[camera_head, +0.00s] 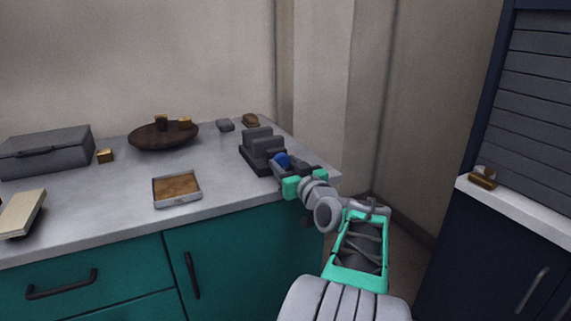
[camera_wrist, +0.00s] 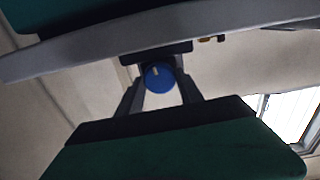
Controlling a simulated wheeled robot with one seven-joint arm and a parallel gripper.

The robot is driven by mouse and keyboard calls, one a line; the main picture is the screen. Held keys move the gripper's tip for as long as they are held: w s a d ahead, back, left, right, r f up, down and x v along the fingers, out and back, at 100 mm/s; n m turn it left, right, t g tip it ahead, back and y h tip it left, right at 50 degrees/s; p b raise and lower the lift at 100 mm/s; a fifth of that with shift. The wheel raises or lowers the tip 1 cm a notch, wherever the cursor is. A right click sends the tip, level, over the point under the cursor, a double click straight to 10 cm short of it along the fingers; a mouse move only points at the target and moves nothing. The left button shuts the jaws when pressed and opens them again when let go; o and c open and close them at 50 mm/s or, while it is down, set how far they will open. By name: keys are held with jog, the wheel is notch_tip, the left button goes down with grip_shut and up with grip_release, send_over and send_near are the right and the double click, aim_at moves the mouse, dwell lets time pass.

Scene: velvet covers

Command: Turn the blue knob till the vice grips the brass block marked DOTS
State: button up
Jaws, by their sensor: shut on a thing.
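The dark grey vice (camera_head: 260,150) stands on the counter near its right end. Its blue knob (camera_head: 281,160) faces my arm, and in the wrist view the knob (camera_wrist: 158,77) shows a pale mark near its top. My gripper (camera_head: 284,166) is shut on the knob, with one finger on each side in the wrist view (camera_wrist: 159,88). Small brass blocks show: one (camera_head: 105,156) on the counter, and two (camera_head: 160,123) (camera_head: 185,123) on the round brown dish. No DOTS mark is readable on them. I cannot tell whether a block is between the vice jaws.
A grey box (camera_head: 46,151), a cream block (camera_head: 22,212) and a shallow tray (camera_head: 177,202) with a brown inside are on the counter (camera_head: 115,205). The brown dish (camera_head: 150,138) stands behind. A brass-coloured item (camera_head: 483,176) lies on the right-hand counter.

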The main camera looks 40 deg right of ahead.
jog(key=m+p, duration=0.2)
jog(key=m, duration=0.3)
jog(key=shift+r, duration=0.15)
jog(key=m+p, duration=0.3)
jog(key=m, duration=0.2)
jog(key=shift+d, duration=0.1)
jog(key=shift+f, duration=0.2)
jog(key=o, duration=1.4)
jog(key=shift+s, duration=0.1)
jog(key=p+v, duration=0.1)
jog(key=v, duration=0.6)
jog(key=shift+s, duration=0.3)
